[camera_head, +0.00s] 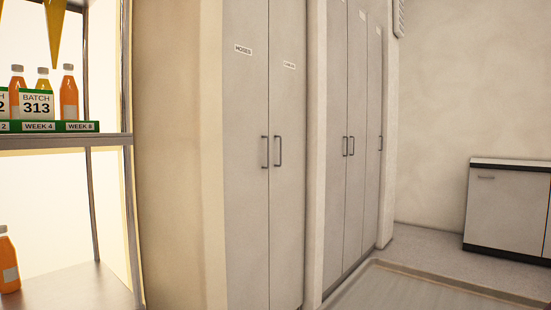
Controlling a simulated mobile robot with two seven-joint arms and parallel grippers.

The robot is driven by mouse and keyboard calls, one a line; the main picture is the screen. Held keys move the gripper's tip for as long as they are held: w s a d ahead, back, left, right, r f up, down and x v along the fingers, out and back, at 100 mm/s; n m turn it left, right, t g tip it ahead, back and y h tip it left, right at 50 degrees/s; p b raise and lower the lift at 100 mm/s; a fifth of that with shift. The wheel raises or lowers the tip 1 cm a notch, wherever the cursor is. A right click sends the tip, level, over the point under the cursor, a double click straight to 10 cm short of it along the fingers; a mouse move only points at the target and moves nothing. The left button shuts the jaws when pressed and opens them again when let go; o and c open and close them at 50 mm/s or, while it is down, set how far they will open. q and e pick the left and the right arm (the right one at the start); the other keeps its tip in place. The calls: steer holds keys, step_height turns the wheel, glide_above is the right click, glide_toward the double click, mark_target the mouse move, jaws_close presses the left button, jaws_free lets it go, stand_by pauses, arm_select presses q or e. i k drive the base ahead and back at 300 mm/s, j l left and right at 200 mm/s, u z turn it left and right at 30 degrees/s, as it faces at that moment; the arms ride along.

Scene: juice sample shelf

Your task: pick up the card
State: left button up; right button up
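A white card (37,104) reading "BATCH 313" stands upright on the shelf at the left edge of the head view. It is in front of orange juice bottles, above a green strip (82,127) labelled "WEEK 4" and "WEEK 6". Part of another card (4,104), ending in "2", shows to its left, cut off by the picture edge. Which card the task means cannot be told. Neither of my grippers is in view.
The shelf rack (75,141) has a lower board with another orange bottle (8,262). Tall closed cabinets (262,100) fill the middle. A low white cabinet (505,208) stands at the right. Some floor shows between them.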

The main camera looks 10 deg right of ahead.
mark_target(33, 104)
steer(key=u, duration=1.05)
